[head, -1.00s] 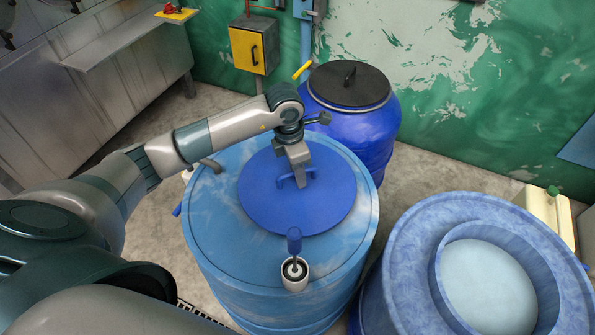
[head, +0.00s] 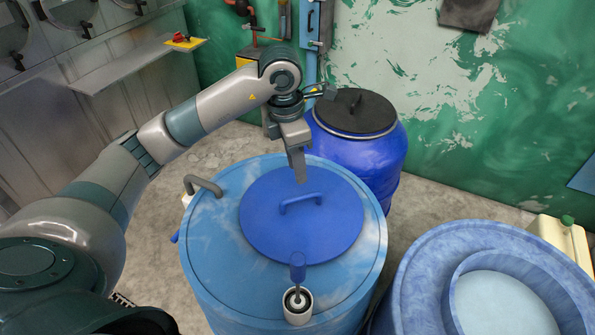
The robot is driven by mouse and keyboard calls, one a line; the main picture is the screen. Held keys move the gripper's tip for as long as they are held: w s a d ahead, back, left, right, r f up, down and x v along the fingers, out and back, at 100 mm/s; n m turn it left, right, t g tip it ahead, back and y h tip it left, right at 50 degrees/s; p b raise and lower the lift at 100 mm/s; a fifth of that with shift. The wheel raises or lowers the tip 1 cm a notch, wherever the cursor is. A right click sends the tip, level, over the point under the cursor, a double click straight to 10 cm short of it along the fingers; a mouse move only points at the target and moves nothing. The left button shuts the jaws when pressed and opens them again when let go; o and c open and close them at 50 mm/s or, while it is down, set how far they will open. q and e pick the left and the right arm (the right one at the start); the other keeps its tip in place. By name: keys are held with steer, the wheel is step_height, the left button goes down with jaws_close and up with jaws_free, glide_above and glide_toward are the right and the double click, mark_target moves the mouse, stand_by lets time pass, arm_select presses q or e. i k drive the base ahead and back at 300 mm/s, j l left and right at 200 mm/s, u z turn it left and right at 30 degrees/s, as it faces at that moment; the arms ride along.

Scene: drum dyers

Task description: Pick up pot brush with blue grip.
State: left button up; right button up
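The pot brush with the blue grip (head: 297,266) stands upright, grip up, in a small white cup (head: 298,311) near the front edge of the light blue drum (head: 225,262). My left gripper (head: 300,178) points down above the back of the drum's blue lid (head: 262,222), behind the lid handle (head: 300,203) and well behind the brush. It holds nothing that I can see. Its fingers overlap in this view, so the gap between them is hidden. My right gripper does not show.
A dark blue barrel with a black lid (head: 354,110) stands behind the drum. An open blue tub (head: 425,275) is at the right. A grey curved handle (head: 204,186) rises at the drum's left edge.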

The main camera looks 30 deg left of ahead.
mark_target(298, 302)
steer(key=u, duration=0.85)
